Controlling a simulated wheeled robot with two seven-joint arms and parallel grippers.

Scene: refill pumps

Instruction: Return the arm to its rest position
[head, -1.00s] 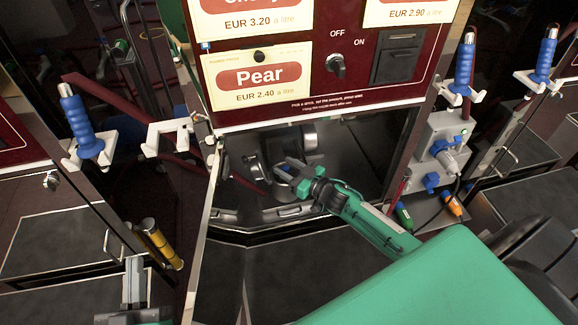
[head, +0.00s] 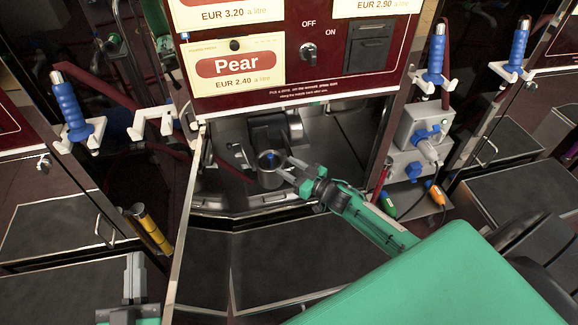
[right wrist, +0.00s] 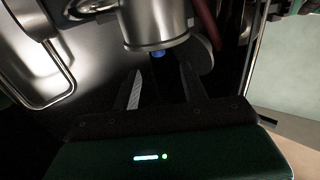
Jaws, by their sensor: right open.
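My right gripper (head: 286,172) is in the recess below the Pear panel, and its arm comes in from the lower right.
The Pear panel (head: 235,68) with its OFF/ON knob (head: 307,50) overhangs the recess. A pale upright edge (head: 189,215) bounds it at left. Blue-handled nozzles (head: 72,108) hang at both sides. A grey socket box (head: 424,130) with cables stands at right.

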